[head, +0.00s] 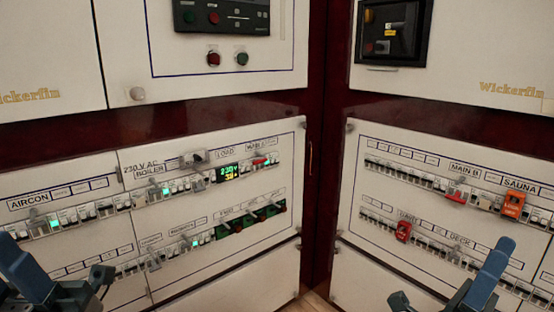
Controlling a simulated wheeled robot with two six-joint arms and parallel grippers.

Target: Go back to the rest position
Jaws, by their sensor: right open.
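My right gripper (451,272) is at the bottom right, in front of the lower right breaker panel (375,262). Its two blue-grey fingers are apart with nothing between them. My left gripper (56,262) is at the bottom left corner, in front of the lower left breaker panel (215,270). Its fingers also stand apart, with nothing seen between them. Both grippers are partly cut off by the picture's lower edge. Neither visibly holds a breaker; their exact distance from the panels cannot be told.
Both panels carry two breaker rows. An orange device (513,204) sits under the SAUNA label and a red one (403,230) in the lower right row. A green-lit display (228,173) is on the left panel. A dark red frame (318,150) separates the cabinets.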

